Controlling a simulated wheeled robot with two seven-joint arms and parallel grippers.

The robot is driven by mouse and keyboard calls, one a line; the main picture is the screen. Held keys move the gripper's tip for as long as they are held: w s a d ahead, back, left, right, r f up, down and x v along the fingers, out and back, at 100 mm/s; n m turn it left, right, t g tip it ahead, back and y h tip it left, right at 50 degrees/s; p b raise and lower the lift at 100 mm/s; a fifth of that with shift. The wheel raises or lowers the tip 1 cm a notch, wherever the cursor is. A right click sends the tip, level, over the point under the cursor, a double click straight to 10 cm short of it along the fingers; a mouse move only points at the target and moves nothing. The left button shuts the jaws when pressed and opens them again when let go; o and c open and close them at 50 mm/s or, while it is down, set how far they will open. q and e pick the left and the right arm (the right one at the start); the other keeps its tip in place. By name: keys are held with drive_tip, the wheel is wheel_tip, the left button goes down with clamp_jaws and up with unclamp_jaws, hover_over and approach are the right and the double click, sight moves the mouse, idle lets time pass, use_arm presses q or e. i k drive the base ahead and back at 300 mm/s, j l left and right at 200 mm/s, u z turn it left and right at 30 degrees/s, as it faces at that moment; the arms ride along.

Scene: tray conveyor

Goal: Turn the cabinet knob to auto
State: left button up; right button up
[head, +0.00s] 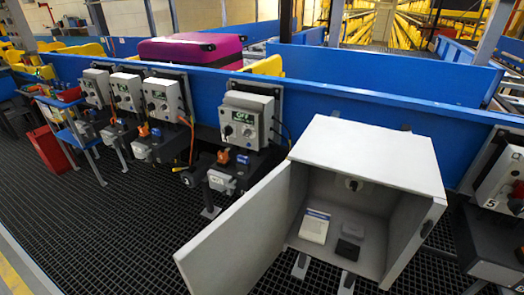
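A light grey cabinet (385,148) stands right of centre with its door (243,236) swung open to the left. A small dark round knob (353,184) on a pale plate sits high on the back wall inside, under the cabinet's top. It is too small to tell which way it points or to read any label. A white card or booklet (315,226) and a small black box (348,249) lie on the cabinet floor. Neither of my grippers is in view.
Several grey control boxes with black knobs, such as one left of the cabinet (241,123), line the blue conveyor side (330,95). Another control box (502,181) is at the right edge. A magenta suitcase (190,49) lies on the conveyor. Dark grating floor (120,230) is clear at lower left.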

sight(353, 184)
drive_tip(key=i+j+z, duration=0.15)
drive_tip(key=j+z, duration=0.75)
drive_tip(key=j, duration=0.2)
drive_tip(key=j+z, duration=0.4)
drive_tip(key=j, duration=0.2)
drive_tip(key=j+z, duration=0.45)
drive_tip(key=k+j, duration=0.05)
drive_tip(key=j, duration=0.05)
